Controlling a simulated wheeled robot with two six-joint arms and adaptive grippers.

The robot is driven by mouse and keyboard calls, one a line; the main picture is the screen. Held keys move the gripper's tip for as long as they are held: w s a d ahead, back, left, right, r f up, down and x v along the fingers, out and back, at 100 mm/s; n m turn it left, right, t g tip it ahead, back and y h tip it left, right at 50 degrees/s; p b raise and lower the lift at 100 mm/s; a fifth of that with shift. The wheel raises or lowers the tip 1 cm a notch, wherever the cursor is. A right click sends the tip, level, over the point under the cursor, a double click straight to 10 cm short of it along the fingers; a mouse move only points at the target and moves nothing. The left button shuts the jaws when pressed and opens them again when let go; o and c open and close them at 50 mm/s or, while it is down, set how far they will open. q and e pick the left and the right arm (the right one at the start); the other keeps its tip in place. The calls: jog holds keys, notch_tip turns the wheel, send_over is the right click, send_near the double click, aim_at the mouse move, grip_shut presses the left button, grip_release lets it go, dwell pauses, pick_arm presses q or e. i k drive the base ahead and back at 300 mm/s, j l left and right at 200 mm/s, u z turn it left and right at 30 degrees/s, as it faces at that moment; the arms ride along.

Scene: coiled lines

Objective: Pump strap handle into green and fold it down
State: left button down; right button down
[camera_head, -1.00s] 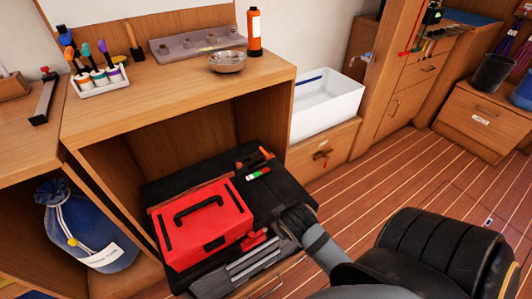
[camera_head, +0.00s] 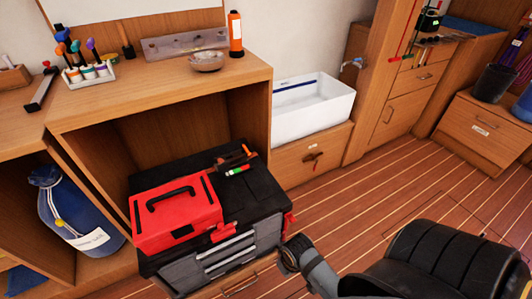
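A small dark and orange fitting (camera_head: 236,157) lies on the black-topped tool chest (camera_head: 258,192), right of the red toolbox (camera_head: 177,224). It may be the strap handle, but it is too small to be sure. A short strip (camera_head: 238,170) with green, white and red parts lies just in front of it. My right arm comes in from the lower right. Its dark end (camera_head: 292,254) is low, beside the chest's front right corner and apart from the fitting. Its fingers cannot be made out. My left gripper is not in view.
The chest sits in an open wooden cabinet (camera_head: 170,97). A blue bag (camera_head: 75,220) is at left. A white bin (camera_head: 315,112) stands right of the cabinet. The striped floor (camera_head: 375,190) at right is clear.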

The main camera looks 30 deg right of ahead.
aim_at(237, 154)
jog(key=l+u, duration=0.2)
jog(key=l, duration=2.05)
jog(key=i+l, duration=0.2)
jog(key=l, duration=0.15)
